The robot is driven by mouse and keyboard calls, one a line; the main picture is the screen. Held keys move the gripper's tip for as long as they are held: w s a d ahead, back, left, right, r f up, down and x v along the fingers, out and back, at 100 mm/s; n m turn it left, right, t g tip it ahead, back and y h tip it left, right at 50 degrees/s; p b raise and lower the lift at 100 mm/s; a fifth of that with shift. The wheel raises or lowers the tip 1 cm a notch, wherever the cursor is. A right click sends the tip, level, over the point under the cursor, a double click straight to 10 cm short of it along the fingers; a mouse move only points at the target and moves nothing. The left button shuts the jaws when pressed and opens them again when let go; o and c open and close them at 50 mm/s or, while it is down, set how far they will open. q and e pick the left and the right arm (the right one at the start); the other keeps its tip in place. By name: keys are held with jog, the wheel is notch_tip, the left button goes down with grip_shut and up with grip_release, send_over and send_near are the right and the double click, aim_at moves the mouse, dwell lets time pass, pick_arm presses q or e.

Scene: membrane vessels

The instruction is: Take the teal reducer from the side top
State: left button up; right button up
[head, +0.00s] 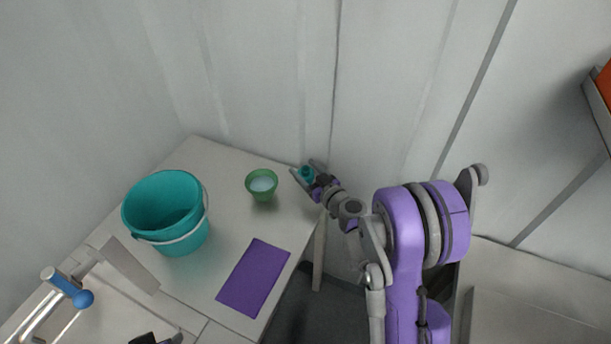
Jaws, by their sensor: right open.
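The teal reducer (308,173) is a small teal piece at the right edge of the side top (225,190). My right gripper (304,173) is at it, with its fingers open and the reducer showing between them. I cannot tell whether the fingers touch it, and its lower part is hidden by the gripper. A dark shape at the bottom edge may be the tip of my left gripper (155,339); too little shows to tell its jaws.
A green bowl (262,195) with pale contents stands just left of the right gripper. A teal bucket (168,240) with a handle stands further left. A purple mat (254,278) lies in front. A blue-ended metal fitting (68,287) is at lower left. Walls stand close behind.

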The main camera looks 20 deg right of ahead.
grip_shut()
jog(key=shift+r, duration=0.15)
